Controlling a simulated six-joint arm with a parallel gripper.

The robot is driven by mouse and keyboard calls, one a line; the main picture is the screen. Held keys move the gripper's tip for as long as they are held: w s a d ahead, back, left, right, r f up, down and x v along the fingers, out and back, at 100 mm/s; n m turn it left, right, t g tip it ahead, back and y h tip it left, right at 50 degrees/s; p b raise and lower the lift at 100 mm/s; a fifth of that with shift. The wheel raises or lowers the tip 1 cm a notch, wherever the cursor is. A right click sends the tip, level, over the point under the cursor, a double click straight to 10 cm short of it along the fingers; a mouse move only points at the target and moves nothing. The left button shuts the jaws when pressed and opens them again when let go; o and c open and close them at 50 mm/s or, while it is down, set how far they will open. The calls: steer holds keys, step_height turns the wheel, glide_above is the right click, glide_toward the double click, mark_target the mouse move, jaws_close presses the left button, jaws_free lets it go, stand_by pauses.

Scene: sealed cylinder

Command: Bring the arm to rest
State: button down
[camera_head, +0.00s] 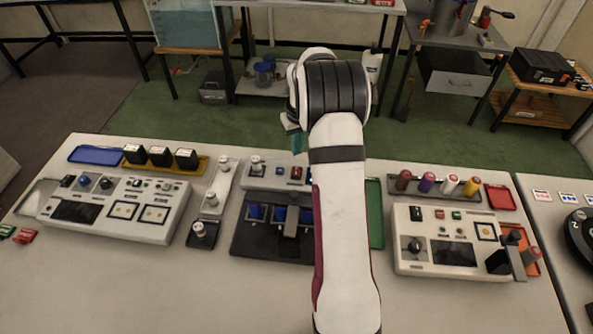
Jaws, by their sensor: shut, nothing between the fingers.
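My white arm (341,205) rises from the bottom edge right of centre and reaches over the table's back edge. Its bulky joint with black bands (337,88) is at the top, above the green floor. A small teal piece (296,143) shows at the joint's lower left; I cannot tell what part it is. My gripper's fingers cannot be made out, as the arm hides what lies behind it. The arm covers part of the middle station (270,240), a dark base with several blue pieces.
A white console (118,207) stands at left, with black blocks on a yellow tray (195,167) behind. Another console (450,240) stands at right, with several coloured cylinders behind. A green tray (375,213) lies beside my arm. The table's front (180,290) is clear.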

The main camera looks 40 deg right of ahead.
steer(key=shift+r, duration=0.65)
steer(key=s+a+r+y, duration=0.1)
steer(key=s+a+r, duration=0.2)
steer(key=a+r, duration=0.3)
steer(key=s+a+r, duration=0.3)
steer(key=s+a, duration=0.1)
steer(key=a, duration=0.5)
steer(key=s+a+m+g, duration=0.1)
steer(key=s+a, duration=0.6)
steer(key=s, duration=0.4)
steer(key=s+a+r+m+g+y, duration=0.1)
steer(key=s+a, duration=0.7)
steer(key=s, duration=0.4)
steer(key=shift+a+r+m, duration=0.15)
steer(key=shift+r+m, duration=0.1)
steer(key=shift+m, duration=0.05)
steer(key=shift+s, duration=0.1)
